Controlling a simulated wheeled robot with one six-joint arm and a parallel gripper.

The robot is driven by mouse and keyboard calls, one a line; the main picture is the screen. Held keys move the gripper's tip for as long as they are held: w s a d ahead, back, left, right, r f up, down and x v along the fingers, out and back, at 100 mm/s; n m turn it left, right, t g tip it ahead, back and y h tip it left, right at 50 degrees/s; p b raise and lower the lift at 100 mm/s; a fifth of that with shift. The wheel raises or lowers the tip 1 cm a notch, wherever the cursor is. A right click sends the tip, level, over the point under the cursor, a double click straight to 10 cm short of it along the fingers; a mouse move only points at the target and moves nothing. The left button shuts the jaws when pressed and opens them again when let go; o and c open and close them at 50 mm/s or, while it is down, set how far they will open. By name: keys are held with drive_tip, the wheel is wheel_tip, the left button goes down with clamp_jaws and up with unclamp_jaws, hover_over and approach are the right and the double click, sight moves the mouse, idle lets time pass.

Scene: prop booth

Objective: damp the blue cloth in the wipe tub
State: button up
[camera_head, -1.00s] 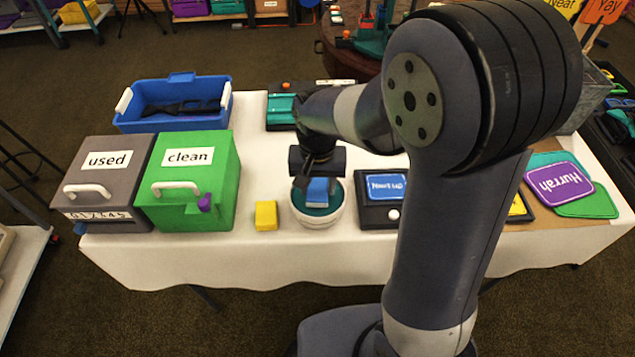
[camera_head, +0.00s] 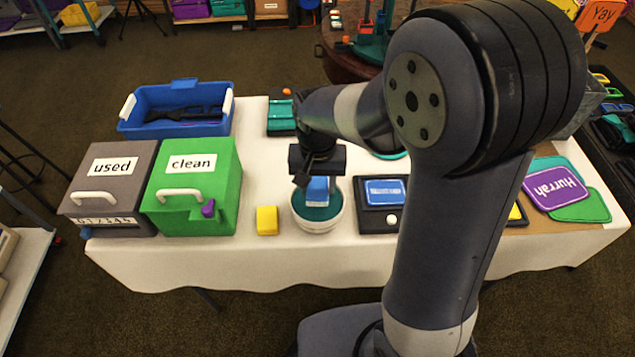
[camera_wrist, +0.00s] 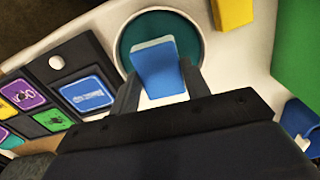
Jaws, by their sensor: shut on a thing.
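The wipe tub (camera_head: 318,221) is a round white tub with a teal inside, standing near the front edge of the table. In the wrist view its teal inside (camera_wrist: 133,42) lies around and beyond my fingers. My gripper (camera_head: 317,180) is over the tub, pointing down. The blue cloth (camera_head: 317,190), a small folded block, is between its fingers. In the wrist view my gripper (camera_wrist: 160,82) is shut on the blue cloth (camera_wrist: 160,68). The cloth is over the teal inside; I cannot tell whether it touches it.
A yellow block (camera_head: 267,220) lies just left of the tub. The green "clean" box (camera_head: 191,205) and grey "used" box (camera_head: 110,190) stand further left, with a blue bin (camera_head: 170,128) behind. A black panel (camera_head: 374,216) is close on the right.

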sight(317, 188)
drive_tip(key=shift+r+p, duration=1.55)
drive_tip(key=shift+r, duration=0.6)
